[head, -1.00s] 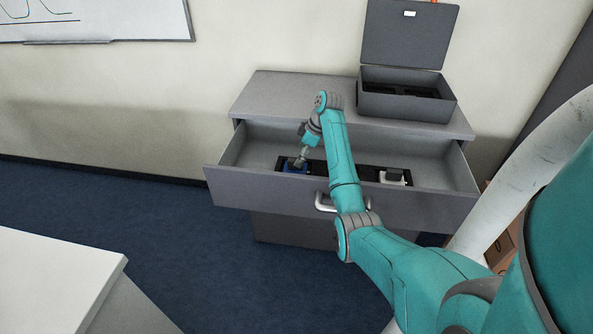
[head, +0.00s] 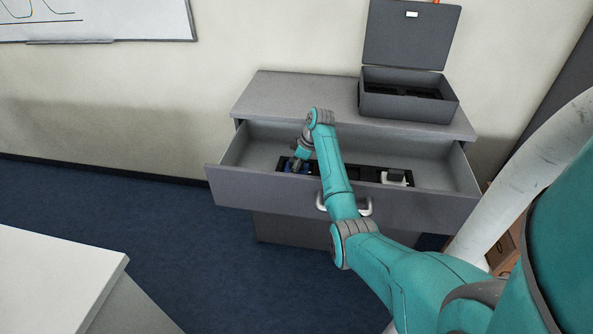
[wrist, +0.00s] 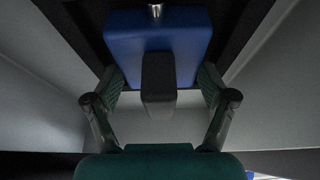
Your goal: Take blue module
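The blue module (wrist: 155,38) fills the top middle of the wrist view, with a dark block (wrist: 158,82) on its near side and a small metal pin at its top. In the head view the blue module (head: 287,168) shows only as a small blue patch at the left end of the black tray (head: 340,171) in the open drawer; my gripper hides part of it. My gripper (wrist: 159,80) is open, its two fingers apart on either side of the dark block, with gaps visible. In the head view my gripper (head: 297,163) reaches down into the drawer at the module.
The drawer (head: 240,187) is pulled out, its front wall and handle below my arm. A white module (head: 396,177) sits at the tray's right end. An open grey case (head: 405,107) stands on the cabinet top (head: 290,92). A white table (head: 60,285) is at lower left.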

